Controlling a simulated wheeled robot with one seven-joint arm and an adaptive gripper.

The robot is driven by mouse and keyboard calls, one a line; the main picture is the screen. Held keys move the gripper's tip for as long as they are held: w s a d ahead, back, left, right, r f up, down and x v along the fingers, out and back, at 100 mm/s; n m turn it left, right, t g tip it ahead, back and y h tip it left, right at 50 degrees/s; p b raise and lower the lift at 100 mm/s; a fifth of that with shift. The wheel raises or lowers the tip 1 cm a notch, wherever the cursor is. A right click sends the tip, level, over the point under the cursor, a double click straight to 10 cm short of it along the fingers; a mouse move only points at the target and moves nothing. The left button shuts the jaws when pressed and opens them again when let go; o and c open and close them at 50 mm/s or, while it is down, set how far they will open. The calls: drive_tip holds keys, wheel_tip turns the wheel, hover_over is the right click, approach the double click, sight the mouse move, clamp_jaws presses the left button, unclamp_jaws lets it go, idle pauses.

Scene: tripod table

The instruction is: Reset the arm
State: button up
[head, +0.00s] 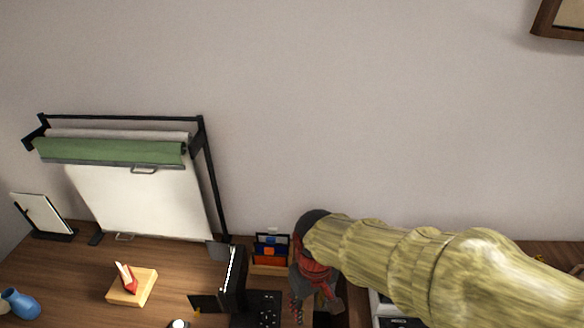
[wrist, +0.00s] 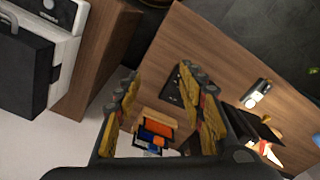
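My gripper (head: 318,292) shows at the lower middle of the head view, at the end of my arm, which comes in from the right. It points down over the right part of the wooden table (head: 78,283). In the wrist view, my gripper (wrist: 165,108) has its two fingers spread apart with nothing held between them. A small organizer (wrist: 153,130) with orange and blue items shows beyond the gap between the fingers. In the head view this organizer (head: 270,250) stands just left of my gripper, at the table's back edge.
A black stand (head: 233,278) and a dark keypad-like panel (head: 262,310) are left of my gripper. A wooden block with a red item (head: 131,287), a blue vase (head: 22,304) and a paper-roll rack (head: 208,180) are further left. A white device (wrist: 62,45) is beside the table.

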drive_tip(key=s+d+r+m+t, duration=0.2)
drive_tip(key=s+d+r, duration=0.1)
drive_tip(key=d+r, duration=0.4)
drive_tip(key=s+d+r+m+t, duration=0.3)
drive_tip(key=d+r, duration=0.4)
drive_tip(key=d, duration=0.1)
drive_tip(key=shift+s+r, duration=0.25)
drive_tip(key=shift+r, duration=0.05)
